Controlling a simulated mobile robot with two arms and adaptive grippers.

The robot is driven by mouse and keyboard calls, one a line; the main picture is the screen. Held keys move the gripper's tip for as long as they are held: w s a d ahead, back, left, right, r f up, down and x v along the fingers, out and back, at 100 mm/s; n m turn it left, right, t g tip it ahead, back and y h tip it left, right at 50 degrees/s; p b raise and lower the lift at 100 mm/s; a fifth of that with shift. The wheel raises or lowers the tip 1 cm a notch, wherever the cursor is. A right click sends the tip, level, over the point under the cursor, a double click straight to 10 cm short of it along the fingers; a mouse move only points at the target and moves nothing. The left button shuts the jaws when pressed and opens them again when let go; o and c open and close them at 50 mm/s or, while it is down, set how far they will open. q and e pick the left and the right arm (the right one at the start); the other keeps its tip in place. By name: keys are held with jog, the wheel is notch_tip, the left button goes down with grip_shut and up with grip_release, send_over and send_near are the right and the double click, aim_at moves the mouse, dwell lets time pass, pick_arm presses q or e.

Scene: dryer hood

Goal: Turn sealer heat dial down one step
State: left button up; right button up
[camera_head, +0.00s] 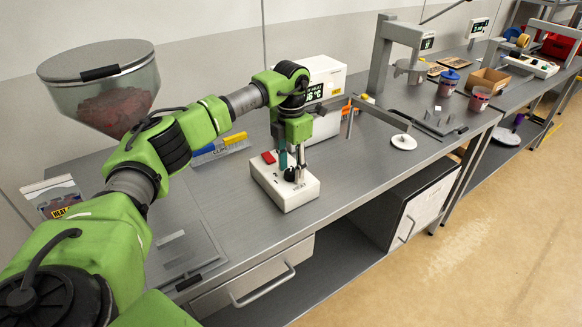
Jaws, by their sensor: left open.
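A small white box (285,183) stands on the steel bench in the middle of the head view. It has a red switch (268,157) on its top left and a dark knob (290,174) on its top. I cannot read any marking that names it as the sealer. My left gripper (293,172) points straight down over this box. Its fingers are open, with the tips close to the knob, one on either side. I cannot tell whether they touch it. The fingers partly hide the knob and its setting. My right gripper is not in view.
A clear hopper (103,85) is at the left. A round white pan (403,142) is to the right. The bench front is clear.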

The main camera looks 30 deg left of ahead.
aim_at(291, 171)
pick_arm(q)
jog(key=shift+r, duration=0.1)
notch_tip(291, 171, up, 12)
dwell(0.4)
dwell(0.4)
